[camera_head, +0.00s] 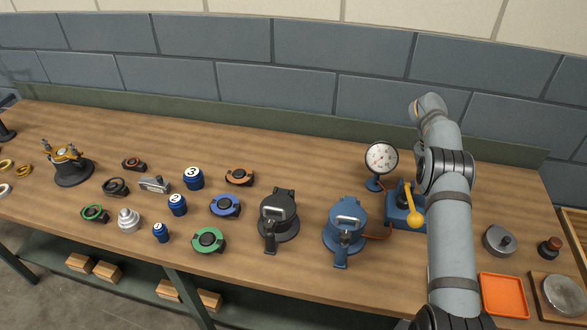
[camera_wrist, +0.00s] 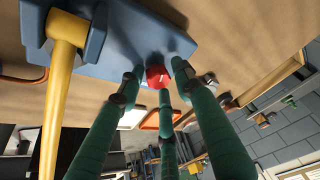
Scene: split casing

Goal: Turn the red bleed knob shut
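The red bleed knob (camera_wrist: 157,75) shows in the wrist view at the edge of a blue pump block (camera_wrist: 130,40). My gripper (camera_wrist: 160,78) has three green fingers spread around the knob, with small gaps visible at the left and right fingers. The third fingertip overlaps the knob's lower edge, and I cannot tell whether it touches. In the head view the blue pump block (camera_head: 396,216) is partly behind my arm, and the knob and my gripper are hidden there.
A yellow lever (camera_wrist: 62,80) rises from the pump close to my fingers; it also shows in the head view (camera_head: 412,205). A pressure gauge (camera_head: 381,158) stands behind the pump. A blue casing (camera_head: 345,225) is at its left. An orange tray (camera_head: 503,295) lies at the right.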

